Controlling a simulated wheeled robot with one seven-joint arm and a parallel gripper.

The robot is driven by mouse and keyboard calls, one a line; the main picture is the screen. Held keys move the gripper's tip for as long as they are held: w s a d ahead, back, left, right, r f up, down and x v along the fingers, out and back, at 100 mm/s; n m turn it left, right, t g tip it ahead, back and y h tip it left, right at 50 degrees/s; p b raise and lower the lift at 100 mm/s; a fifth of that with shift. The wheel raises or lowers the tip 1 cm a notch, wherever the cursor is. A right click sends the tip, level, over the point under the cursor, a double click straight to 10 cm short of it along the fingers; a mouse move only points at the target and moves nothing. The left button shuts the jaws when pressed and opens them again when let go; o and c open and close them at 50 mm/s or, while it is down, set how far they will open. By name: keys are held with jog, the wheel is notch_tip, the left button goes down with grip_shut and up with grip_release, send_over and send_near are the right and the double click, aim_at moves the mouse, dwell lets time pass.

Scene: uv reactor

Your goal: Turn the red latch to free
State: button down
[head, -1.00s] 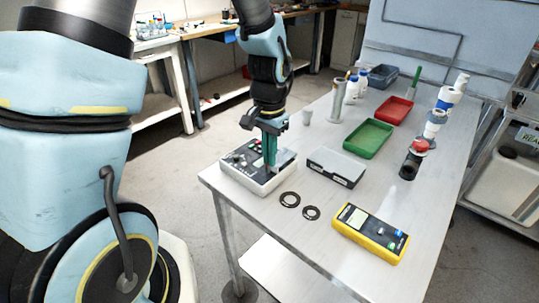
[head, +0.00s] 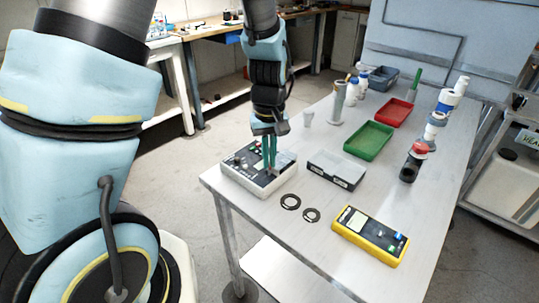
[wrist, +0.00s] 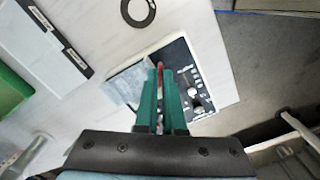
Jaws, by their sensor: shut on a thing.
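A white control box (head: 235,175) with a black panel of knobs and buttons sits at the near left corner of the steel table. It also shows in the wrist view (wrist: 215,90). My gripper (head: 270,168) points down at the right part of the panel. In the wrist view its green fingers (wrist: 160,72) are close together with a slim red latch (wrist: 160,67) between their tips. The fingers are shut on the latch. Its lower part is hidden by the fingers, and its exact angle cannot be told.
A grey-lidded box (head: 335,171) stands right of the control box.

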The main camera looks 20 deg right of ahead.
jog(key=n+p, duration=0.1)
jog(key=n, duration=0.2)
jog(key=shift+r+n+p, duration=0.15)
jog(key=shift+n+p, duration=0.15)
jog(key=shift+a+n+p, duration=0.1)
jog(key=shift+n+p, duration=0.7)
jog(key=shift+n, duration=0.9)
jog(key=c, duration=1)
grip_release()
notch_tip(320, 180, up, 11)
jog(key=shift+f+b, duration=0.2)
jog(key=shift+b, duration=0.4)
